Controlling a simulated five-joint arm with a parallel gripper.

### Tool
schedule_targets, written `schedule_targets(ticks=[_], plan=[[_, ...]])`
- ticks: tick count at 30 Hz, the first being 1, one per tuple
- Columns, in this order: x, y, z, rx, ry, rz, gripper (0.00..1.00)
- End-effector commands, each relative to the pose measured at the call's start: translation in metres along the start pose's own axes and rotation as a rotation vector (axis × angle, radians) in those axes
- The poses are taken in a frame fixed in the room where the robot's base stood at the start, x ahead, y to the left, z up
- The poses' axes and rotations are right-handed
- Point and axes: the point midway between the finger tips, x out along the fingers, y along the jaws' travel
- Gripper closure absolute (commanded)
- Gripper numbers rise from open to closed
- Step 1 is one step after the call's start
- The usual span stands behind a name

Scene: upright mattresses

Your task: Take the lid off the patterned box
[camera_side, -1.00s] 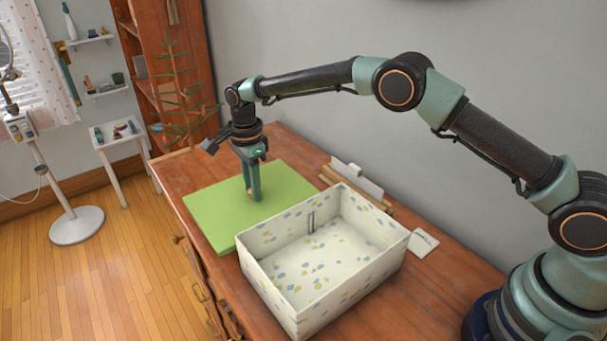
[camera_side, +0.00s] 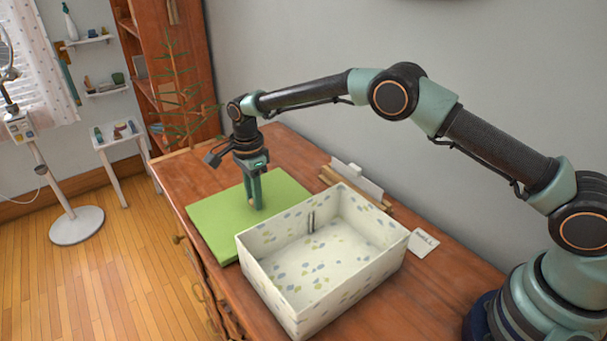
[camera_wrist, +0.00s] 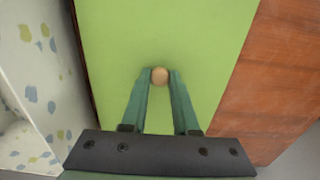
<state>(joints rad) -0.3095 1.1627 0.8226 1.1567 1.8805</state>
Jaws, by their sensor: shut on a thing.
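The patterned box (camera_side: 345,278) stands open on the table, white with blue and yellow-green spots, its inside showing. Its spotted wall also shows at the left of the wrist view (camera_wrist: 32,75). A flat green lid (camera_side: 215,212) is beyond the box, level, at about table height; I cannot tell whether it fully rests on the table. The box hides its near corner. My gripper (camera_side: 256,203) points down over the lid. In the wrist view its fingers are shut on the lid's small round wooden knob (camera_wrist: 160,75).
The wooden table (camera_side: 285,150) has bare room beyond the lid. Wooden strips and a white piece (camera_side: 357,180) lie along the wall behind the box. A small white card (camera_side: 423,243) lies right of the box. A thin-branched plant (camera_side: 180,95) stands past the table's far end.

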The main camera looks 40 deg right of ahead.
Motion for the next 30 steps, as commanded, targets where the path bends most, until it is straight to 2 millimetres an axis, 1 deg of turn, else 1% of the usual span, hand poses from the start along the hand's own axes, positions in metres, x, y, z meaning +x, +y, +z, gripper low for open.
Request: schedule_targets(ticks=[17,18,19,20,30], plan=[[0.0105,0.0000,0.0000,0.000,0.000,0.000,1.00],[0.0102,-0.0001,0.0000,0.000,0.000,0.000,0.57],[0.0101,-0.0001,0.0000,0.000,0.000,0.000,0.45],[0.0101,-0.0001,0.0000,0.000,0.000,0.000,0.37],[0.0084,-0.0002,0.0001,0.000,0.000,0.000,0.37]])
